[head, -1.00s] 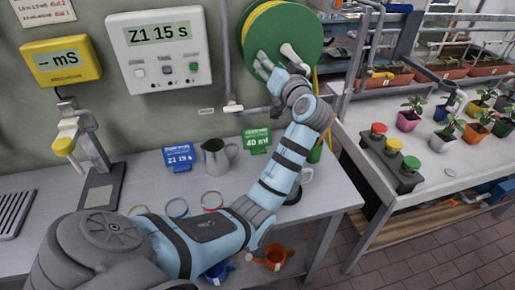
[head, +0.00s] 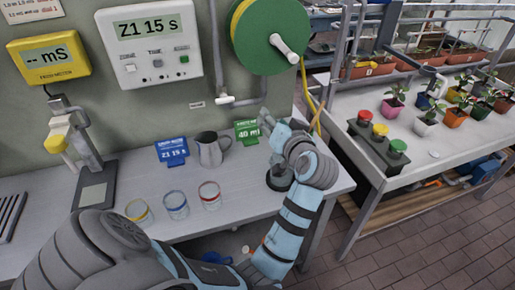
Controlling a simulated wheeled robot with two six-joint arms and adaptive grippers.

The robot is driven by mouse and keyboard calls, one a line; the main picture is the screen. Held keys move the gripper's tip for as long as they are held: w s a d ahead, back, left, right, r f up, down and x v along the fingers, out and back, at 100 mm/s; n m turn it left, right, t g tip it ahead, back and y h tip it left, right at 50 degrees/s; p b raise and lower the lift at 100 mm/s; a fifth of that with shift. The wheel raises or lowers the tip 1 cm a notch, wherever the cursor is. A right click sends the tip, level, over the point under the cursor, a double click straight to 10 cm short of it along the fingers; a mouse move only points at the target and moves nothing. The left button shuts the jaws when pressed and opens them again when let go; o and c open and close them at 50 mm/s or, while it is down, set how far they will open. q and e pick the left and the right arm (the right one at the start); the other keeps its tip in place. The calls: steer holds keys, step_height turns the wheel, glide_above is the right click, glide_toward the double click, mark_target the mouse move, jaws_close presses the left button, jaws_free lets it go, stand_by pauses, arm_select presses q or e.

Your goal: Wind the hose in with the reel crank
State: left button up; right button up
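The green hose reel (head: 258,38) is on the wall at the top centre, with yellow hose (head: 237,18) on its left side. Its pale crank handle (head: 290,52) sticks out from the front and points down to the right. A yellow length of hose (head: 305,88) hangs below the reel on the right. My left gripper (head: 271,132) is below the reel, over the bench beside the green card, apart from the crank. Its fingers are small and partly hidden by the wrist, so I cannot tell whether they are open. My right gripper is not in view.
A grey jug (head: 210,151), a blue card (head: 172,152), a green card (head: 247,132) and several coloured-rim glasses (head: 210,196) stand on the bench (head: 120,178). A grey pipe (head: 222,80) runs beneath the reel. A button box (head: 378,146) and plants occupy the right table.

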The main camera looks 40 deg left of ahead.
arm_select(q)
steer(key=s+f+m+h, duration=0.1)
steer(key=s+f, duration=0.1)
steer(key=f, duration=0.3)
steer(key=s+d+f+m+h, duration=0.1)
steer(key=s+f+h, duration=0.1)
steer(key=f, duration=0.3)
steer(key=s+f+h, duration=0.2)
steer(key=s+f, duration=0.2)
steer(key=f, duration=0.1)
steer(key=shift+s+d+f+m+g, duration=0.2)
steer(key=shift+d+f+m+g, duration=0.15)
steer(key=shift+d+m+g, duration=0.05)
steer(key=shift+s+d+f+h, duration=0.2)
steer(key=shift+s+f+h, duration=0.1)
steer(key=shift+s+f, duration=0.1)
